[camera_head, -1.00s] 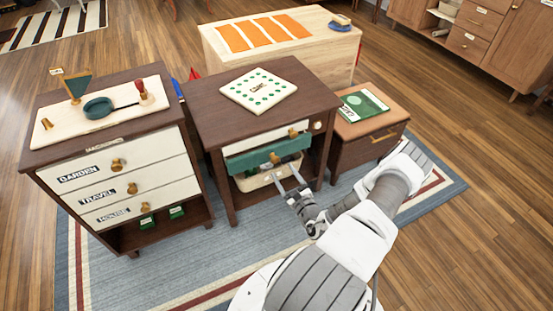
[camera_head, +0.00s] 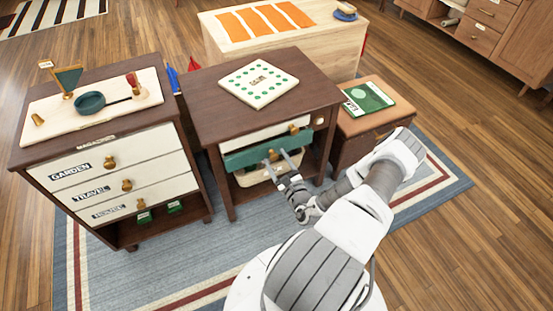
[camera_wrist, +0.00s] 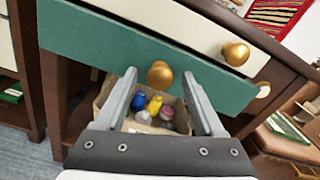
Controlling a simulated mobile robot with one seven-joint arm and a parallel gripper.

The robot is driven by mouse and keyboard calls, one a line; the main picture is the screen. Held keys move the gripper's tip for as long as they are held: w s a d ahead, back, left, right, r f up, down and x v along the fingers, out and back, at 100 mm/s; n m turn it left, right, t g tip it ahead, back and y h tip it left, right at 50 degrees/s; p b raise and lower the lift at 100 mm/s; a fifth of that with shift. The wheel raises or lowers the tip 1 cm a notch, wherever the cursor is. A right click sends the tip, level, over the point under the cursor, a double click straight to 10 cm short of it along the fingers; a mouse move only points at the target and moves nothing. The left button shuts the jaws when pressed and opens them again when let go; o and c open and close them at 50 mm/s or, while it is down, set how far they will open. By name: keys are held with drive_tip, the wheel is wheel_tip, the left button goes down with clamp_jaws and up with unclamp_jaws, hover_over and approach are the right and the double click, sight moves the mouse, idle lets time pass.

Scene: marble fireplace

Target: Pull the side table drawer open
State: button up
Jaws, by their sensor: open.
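The dark wood side table (camera_head: 200,92) stands in the middle, with a white upper drawer (camera_head: 262,136) and a teal drawer (camera_head: 243,159) below it. The teal front also fills the wrist view (camera_wrist: 85,40), with a round brass knob (camera_wrist: 160,74) near its middle. My gripper (camera_head: 276,156) is at the teal drawer's front. In the wrist view, the knob shows between the open fingertips (camera_wrist: 159,78), and no grip on it is visible. The teal front seems to stand slightly forward of the white one.
Below the teal drawer is a bin (camera_wrist: 112,98) of small colourful items. A labelled cabinet (camera_head: 150,160) stands left, and a lower brown cabinet (camera_head: 372,120) with a green booklet (camera_head: 368,98) stands right. Blue rug (camera_head: 240,228) lies in front.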

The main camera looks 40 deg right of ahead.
clamp_jaws()
idle(0.3)
idle(1.1)
